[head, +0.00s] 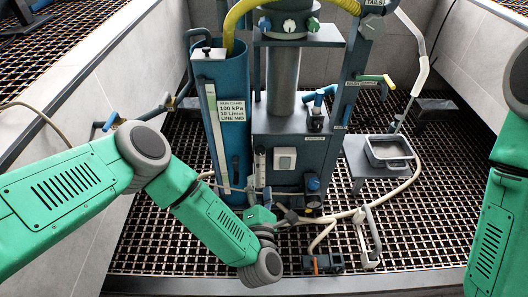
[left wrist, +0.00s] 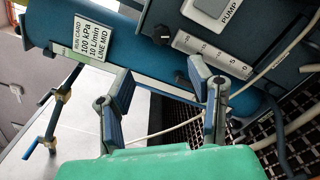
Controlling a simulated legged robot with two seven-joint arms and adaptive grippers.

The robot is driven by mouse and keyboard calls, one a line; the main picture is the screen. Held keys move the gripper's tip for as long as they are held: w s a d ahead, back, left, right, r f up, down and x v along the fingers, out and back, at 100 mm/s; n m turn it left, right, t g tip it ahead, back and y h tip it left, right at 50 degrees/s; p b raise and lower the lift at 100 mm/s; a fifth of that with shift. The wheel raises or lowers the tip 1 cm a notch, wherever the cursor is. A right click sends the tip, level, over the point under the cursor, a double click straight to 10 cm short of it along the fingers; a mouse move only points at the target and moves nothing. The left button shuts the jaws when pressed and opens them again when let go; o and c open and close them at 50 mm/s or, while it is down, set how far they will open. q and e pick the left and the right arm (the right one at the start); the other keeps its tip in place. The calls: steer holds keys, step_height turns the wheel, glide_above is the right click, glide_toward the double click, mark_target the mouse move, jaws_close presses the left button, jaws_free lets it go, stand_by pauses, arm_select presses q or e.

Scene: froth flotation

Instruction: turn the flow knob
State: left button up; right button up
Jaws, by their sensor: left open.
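The flow meter (left wrist: 212,58) is a clear scaled tube on the grey-blue panel. In the left wrist view a small black knob (left wrist: 161,34) sits at its left end, and I take this as the flow knob. The meter also shows in the head view (head: 260,165), low on the panel; the knob there is too small to make out clearly. My left gripper (left wrist: 163,72) is open and empty, its two fingers spread before the panel and blue cylinder. The knob lies beyond the fingertips, apart from them. In the head view my green left wrist (head: 260,217) is below the meter. My right gripper is out of view.
A blue cylinder (head: 232,165) with a run card (head: 232,110) stands left of the panel. A pump switch (head: 285,158) is right of the meter. Pale hoses (head: 330,217) cross near my left wrist. A metal tray (head: 388,152) stands at right above the grated floor (head: 430,215).

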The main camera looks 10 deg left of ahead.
mark_target(260, 152)
arm_select(q)
steer(key=b+x, duration=0.3)
steer(key=x, duration=1)
steer(key=shift+w+d, duration=0.1)
steer(key=shift+w, duration=0.05)
jaws_close()
